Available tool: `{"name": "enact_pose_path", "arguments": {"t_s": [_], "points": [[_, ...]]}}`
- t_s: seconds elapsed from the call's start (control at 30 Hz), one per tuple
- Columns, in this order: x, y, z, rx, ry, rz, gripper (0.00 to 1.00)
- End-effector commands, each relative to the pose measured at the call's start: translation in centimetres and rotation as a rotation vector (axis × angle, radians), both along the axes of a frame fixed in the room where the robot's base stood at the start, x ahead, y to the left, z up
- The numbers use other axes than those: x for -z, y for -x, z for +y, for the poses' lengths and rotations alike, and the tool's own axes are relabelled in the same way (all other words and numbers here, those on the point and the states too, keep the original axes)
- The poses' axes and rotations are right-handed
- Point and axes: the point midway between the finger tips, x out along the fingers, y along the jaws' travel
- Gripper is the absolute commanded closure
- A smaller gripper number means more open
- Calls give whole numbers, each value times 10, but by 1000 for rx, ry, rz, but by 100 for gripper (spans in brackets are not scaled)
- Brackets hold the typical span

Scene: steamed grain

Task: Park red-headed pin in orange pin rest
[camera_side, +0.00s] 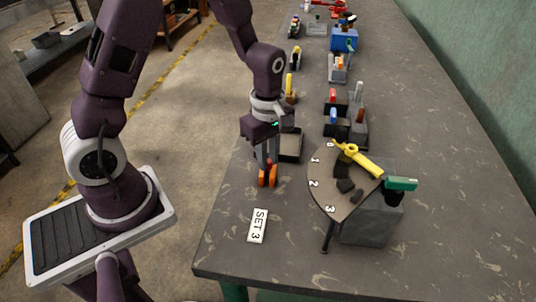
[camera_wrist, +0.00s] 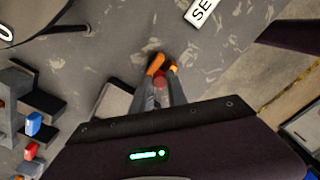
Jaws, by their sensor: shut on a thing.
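My gripper (camera_side: 267,173) points down low over the table, left of the numbered dial. Its fingers are shut on the red-headed pin, whose red head (camera_wrist: 160,84) shows between them in the wrist view. A little red also shows between the fingers in the side view. Two orange pieces (camera_wrist: 154,64) sit right at the fingertips, one by each finger, with a narrow dark gap between. I take them for the orange pin rest, but I cannot tell them surely from finger pads. The pin's shaft is hidden, so whether it is seated is unclear.
A numbered dial plate (camera_side: 326,190) with a yellow lever (camera_side: 357,160) and a green handle (camera_side: 401,184) stands to the right. A shallow dark tray (camera_side: 291,146) lies behind my gripper. A "SET 3" label (camera_side: 257,226) lies in front. The table's left edge is near.

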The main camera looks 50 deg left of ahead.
Motion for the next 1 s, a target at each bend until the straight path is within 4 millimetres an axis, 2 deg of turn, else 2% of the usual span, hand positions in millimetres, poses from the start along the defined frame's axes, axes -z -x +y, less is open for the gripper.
{"name": "enact_pose_path", "arguments": {"t_s": [0.27, 0.3, 0.4, 0.43, 0.73, 1.0], "points": [[1, 0, 0, 0, 0, 0, 100], [1, 0, 0, 0, 0, 0, 77], [1, 0, 0, 0, 0, 0, 58], [1, 0, 0, 0, 0, 0, 56], [-2, 0, 0, 1, 0, -2, 56], [-54, -1, 0, 1, 0, -6, 56]]}}
